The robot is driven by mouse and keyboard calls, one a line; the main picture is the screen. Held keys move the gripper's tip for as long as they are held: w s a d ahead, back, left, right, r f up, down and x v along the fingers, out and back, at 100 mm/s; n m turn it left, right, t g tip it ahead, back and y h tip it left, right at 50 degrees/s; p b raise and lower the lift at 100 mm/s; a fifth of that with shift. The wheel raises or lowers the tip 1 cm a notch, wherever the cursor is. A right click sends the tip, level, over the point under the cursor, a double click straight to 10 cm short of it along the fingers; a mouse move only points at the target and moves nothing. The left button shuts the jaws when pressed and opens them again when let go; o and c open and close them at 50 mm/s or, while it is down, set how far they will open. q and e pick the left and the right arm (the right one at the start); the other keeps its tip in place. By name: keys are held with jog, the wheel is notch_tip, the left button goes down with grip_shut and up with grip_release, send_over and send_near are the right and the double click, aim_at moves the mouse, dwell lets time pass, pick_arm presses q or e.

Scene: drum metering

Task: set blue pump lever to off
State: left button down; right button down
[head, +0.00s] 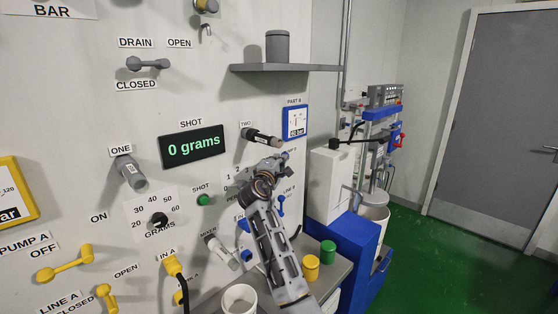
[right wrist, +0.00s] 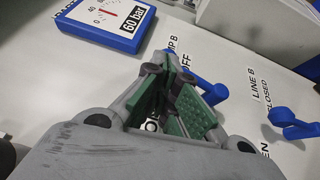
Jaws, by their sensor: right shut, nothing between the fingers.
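The blue pump lever (right wrist: 212,92) shows in the right wrist view beside the partly covered pump B and OFF labels. Its round end is at the right of my right gripper (right wrist: 172,75), and part of its bar is hidden behind the fingers. I cannot tell whether they touch. My right gripper also shows in the head view (head: 278,163), shut and empty, close to the wall panel below the part B gauge. There it hides most of the pump lever. My left gripper is not in view.
The blue line B lever (right wrist: 292,124) is right of the pump lever. The blue-framed gauge (right wrist: 108,18) is above left in the wrist view. In the head view, a shelf (head: 290,68) juts out above, and yellow (head: 311,268) and green (head: 328,252) containers stand below.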

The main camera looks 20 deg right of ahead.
jog(key=shift+w+d+r+p, duration=0.1)
jog(key=shift+w+d+p, duration=0.15)
jog(key=shift+d, duration=0.35)
jog(key=shift+w+d+p, duration=0.1)
jog(key=shift+w+d, duration=0.2)
jog(key=shift+d, duration=0.25)
jog(key=shift+w+d+f, duration=0.15)
jog(key=shift+d, duration=0.4)
jog(key=shift+w+d+f, duration=0.1)
jog(key=shift+w+d, duration=0.05)
jog(key=shift+d, duration=0.35)
jog(key=shift+m+g+y, duration=0.3)
jog(key=shift+y, duration=0.1)
jog(key=shift+w+d+f+p, duration=0.3)
jog(key=shift+d+f, duration=0.35)
jog(key=shift+d, duration=0.15)
jog(key=shift+w+d+f+p, duration=0.2)
jog(key=shift+w+d+f, duration=0.1)
jog(key=shift+d+f, duration=0.4)
jog(key=shift+d, duration=0.2)
jog(key=shift+a+f, duration=0.1)
